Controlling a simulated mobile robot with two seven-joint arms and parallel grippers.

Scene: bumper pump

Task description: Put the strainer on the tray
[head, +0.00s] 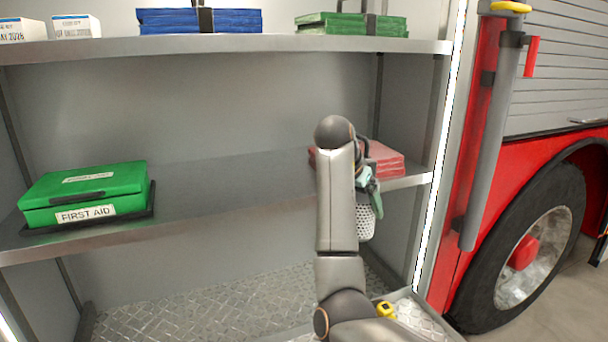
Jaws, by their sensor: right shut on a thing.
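The strainer (366,222) is a pale grey perforated cylinder hanging just beyond my right arm, in front of the middle shelf's right end. My right gripper (371,190) is shut on the strainer's upper part and holds it in the air; my own arm hides much of the gripper and the strainer's left side. A metal tread-plate tray (424,316) with a raised edge shows at the bottom right, below the strainer and partly behind my arm. My left gripper is not in view.
A green first aid box (84,195) sits on the middle shelf (220,206), left. Red folded material (385,160) lies at its right end. A small yellow object (385,309) is near the tray. Blue (200,20) and green (350,24) bundles lie above. The middle shelf's centre is clear.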

